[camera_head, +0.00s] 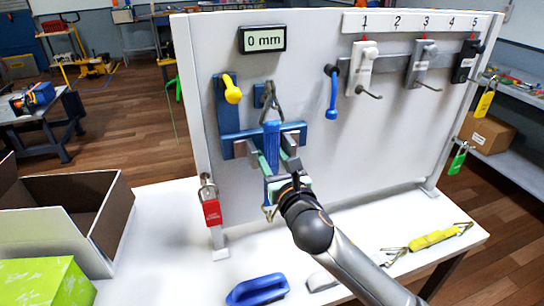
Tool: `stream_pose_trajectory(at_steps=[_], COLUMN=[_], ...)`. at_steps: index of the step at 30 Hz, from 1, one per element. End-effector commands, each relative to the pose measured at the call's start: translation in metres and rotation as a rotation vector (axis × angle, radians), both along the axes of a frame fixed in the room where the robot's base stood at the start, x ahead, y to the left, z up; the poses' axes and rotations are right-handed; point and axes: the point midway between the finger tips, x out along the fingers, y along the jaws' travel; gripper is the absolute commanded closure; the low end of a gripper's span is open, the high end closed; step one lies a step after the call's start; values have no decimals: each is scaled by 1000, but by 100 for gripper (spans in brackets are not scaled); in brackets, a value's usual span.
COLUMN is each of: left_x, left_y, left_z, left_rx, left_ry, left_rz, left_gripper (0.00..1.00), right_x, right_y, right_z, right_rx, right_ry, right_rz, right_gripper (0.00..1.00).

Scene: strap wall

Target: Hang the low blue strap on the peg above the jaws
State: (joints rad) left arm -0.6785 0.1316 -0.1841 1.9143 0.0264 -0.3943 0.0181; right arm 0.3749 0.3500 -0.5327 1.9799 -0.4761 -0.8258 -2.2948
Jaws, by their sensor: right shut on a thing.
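The blue strap (271,133) hangs upright in front of the wall panel, with a metal triangle ring (272,103) at its top and another metal end below my gripper. My right gripper (270,176) is shut on the strap's lower part, with its pale green pads beside it. A small blue plate (259,91) is behind the top ring, above the jaws; the peg itself is hard to make out, and I cannot tell whether the ring is around it. The grey jaws (243,148) on the blue bracket (226,113) are partly covered by strap and gripper. My left gripper is not in view.
A yellow lever (232,88) and a blue lever (332,97) stick out from the panel. Numbered hooks (364,68) are at upper right. A red padlock (212,211) hangs at left. A blue handle (257,289) and a yellow strap (434,239) lie on the white table.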

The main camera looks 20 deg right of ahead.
Motion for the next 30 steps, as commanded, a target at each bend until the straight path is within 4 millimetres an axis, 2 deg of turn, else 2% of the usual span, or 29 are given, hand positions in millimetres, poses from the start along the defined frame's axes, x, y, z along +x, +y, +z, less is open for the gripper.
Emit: stream_pose_trajectory(at_steps=[11, 12, 21, 26, 30], left_x=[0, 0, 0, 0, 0], left_y=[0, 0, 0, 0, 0], left_z=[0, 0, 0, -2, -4], left_rx=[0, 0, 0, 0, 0], left_ry=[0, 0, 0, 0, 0], left_rz=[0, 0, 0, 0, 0], left_gripper=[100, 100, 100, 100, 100], right_x=[0, 0, -1, -12, -36], right_y=[0, 0, 0, 0, 0], right_z=[2, 1, -1, -2, -2], right_rx=[0, 0, 0, 0, -2], right_ry=[-3, -3, 2, 3, 2], right_rz=[1, 1, 0, 1, 3], right_gripper=[100, 54, 22, 22, 22])
